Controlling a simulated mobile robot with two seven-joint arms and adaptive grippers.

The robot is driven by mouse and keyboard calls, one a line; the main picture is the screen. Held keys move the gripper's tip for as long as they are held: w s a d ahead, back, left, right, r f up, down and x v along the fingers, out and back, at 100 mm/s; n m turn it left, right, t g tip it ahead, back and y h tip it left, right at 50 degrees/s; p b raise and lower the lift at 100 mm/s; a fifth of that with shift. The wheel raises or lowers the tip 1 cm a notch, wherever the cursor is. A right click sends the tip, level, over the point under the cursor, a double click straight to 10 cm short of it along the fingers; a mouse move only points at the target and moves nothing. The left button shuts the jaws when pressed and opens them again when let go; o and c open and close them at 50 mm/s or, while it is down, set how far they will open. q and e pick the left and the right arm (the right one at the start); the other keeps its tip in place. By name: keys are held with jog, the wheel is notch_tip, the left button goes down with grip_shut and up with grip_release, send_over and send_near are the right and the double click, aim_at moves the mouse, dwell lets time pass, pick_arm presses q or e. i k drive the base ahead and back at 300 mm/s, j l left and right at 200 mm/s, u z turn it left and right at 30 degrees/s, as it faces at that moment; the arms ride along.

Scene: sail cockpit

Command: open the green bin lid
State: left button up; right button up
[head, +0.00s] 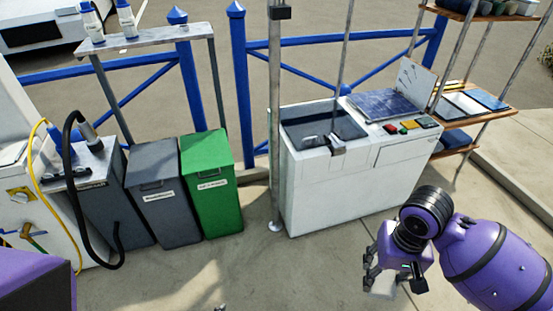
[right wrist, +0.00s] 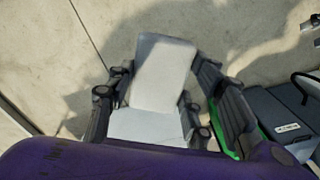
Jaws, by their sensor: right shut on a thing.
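The green bin (head: 212,195) stands upright by the blue fence in the head view, at the right end of a row of bins. Its lid (head: 205,150) lies flat and closed on top, with a handle and a white label on the front. My right gripper (head: 382,283) is well to the right of the bin, low over the paving. It is shut on a white block (right wrist: 163,75), which shows between its fingers in the right wrist view. There, only a green edge of the bin shows behind a finger.
The paving in front is clear.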

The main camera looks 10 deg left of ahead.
aim_at(211, 150)
jog(key=i+l+u, duration=0.1)
jog(key=i+u, duration=0.25)
jog(key=i+l+u, duration=0.7)
jog(key=i+j, duration=0.1)
